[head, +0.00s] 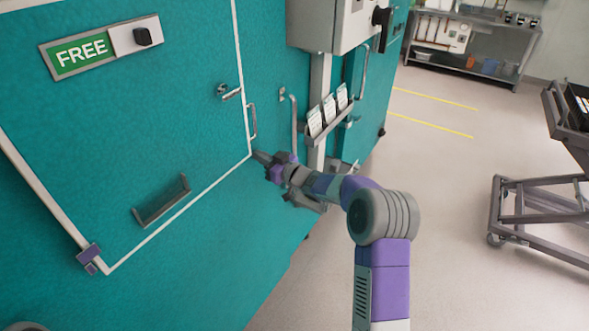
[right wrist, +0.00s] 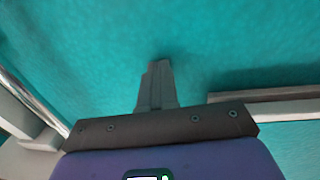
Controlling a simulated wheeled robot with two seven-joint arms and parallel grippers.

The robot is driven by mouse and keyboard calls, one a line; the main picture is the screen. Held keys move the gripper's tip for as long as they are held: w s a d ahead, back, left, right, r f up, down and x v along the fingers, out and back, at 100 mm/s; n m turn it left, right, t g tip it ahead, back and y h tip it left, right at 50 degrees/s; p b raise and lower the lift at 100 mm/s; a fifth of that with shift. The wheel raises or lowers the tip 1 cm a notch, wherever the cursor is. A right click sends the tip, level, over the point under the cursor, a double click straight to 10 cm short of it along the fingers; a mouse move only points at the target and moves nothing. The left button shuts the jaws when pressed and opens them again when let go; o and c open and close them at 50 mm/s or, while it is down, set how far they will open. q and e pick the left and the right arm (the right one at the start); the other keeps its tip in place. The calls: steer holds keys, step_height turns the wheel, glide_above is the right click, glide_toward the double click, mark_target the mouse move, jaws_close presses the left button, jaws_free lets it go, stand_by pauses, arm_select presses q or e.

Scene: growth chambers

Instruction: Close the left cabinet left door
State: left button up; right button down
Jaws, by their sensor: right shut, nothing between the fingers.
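The teal cabinet door (head: 140,130) with a white edge line fills the left of the head view. It carries a green FREE sign (head: 82,53), a small latch handle (head: 229,92) near its right edge and a grey pull (head: 162,200) low down. I cannot tell whether a gap is left at its edge. My right gripper (head: 262,157) is at the door's lower right corner, close to the teal surface; contact cannot be told. In the right wrist view its fingers (right wrist: 157,72) are together and empty, pointing at a teal panel. My left gripper is not in view.
A grey control box (head: 325,22) and a rack of cards (head: 330,118) are on the cabinet right of the door. A grey trolley (head: 545,200) stands at the far right, and a shelf bench (head: 470,45) at the back. The floor between is clear.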

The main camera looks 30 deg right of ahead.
steer(key=w+d+v, duration=0.1)
steer(key=d+v, duration=0.1)
steer(key=v, duration=1.2)
steer(key=s+a+f+m+g+h, duration=0.1)
steer(key=s+a+f+m+g, duration=0.2)
steer(key=f, duration=0.6)
steer(key=s+a+f+m+g+h, duration=0.1)
steer(key=s+a+f+g, duration=0.1)
steer(key=a+f, duration=0.55)
steer(key=s+a+f+m+g+h, duration=0.2)
steer(key=s+a+f+m, duration=0.1)
steer(key=f, duration=0.8)
steer(key=s+a+f+g, duration=0.3)
steer(key=s, duration=0.4)
steer(key=s+a+f+g, duration=0.3)
steer(key=s+a+f, duration=0.1)
steer(key=s, duration=0.4)
steer(key=s+a+f+g+y, duration=0.1)
steer(key=s+a+f+g, duration=0.2)
steer(key=s, duration=0.4)
steer(key=shift+s+a+f, duration=0.35)
steer(key=shift+s+a, duration=0.05)
